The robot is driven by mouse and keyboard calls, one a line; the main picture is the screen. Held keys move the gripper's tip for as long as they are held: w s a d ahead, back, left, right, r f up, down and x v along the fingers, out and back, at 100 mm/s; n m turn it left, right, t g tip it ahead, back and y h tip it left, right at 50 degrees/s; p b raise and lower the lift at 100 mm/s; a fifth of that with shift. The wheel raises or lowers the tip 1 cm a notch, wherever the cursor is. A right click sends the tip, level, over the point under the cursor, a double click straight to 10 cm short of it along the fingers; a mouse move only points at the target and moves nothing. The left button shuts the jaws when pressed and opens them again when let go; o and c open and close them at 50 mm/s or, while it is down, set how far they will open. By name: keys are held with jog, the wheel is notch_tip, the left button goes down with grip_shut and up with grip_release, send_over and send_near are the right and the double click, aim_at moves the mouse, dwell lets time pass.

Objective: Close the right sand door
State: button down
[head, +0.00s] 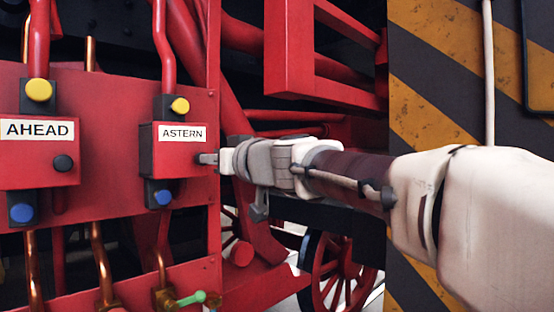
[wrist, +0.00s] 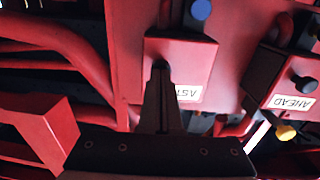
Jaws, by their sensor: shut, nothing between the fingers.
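No door labelled as a sand door is legible in either view. The right red box (head: 181,150) carries the label ASTERN, which shows upside down in the wrist view (wrist: 187,93). My gripper (head: 207,158) reaches in from the right, its fingertips at the right side of this box, beside the label. It is shut, with nothing held between the fingers. In the wrist view the closed fingers (wrist: 162,68) overlap the box face and hide part of it. I cannot tell whether the tips touch it.
The left red box (head: 40,153) reads AHEAD and has a black knob (head: 63,162). Red and copper pipes run above and below both boxes. Red framework (head: 290,60) stands behind my arm. A striped yellow and black panel (head: 425,110) is at the right.

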jog(key=w+g+y+b, duration=0.1)
jog(key=n+b, duration=0.1)
jog(key=b, duration=0.1)
jog(key=shift+w+a+n+g+y, duration=0.2)
jog(key=shift+w+n+g+y, duration=0.1)
jog(key=shift+w+g+y, duration=0.1)
jog(key=shift+r, duration=0.25)
jog(key=shift+s+d+f+b, duration=0.1)
jog(key=shift+s+b, duration=0.05)
jog(key=shift+b, duration=0.3)
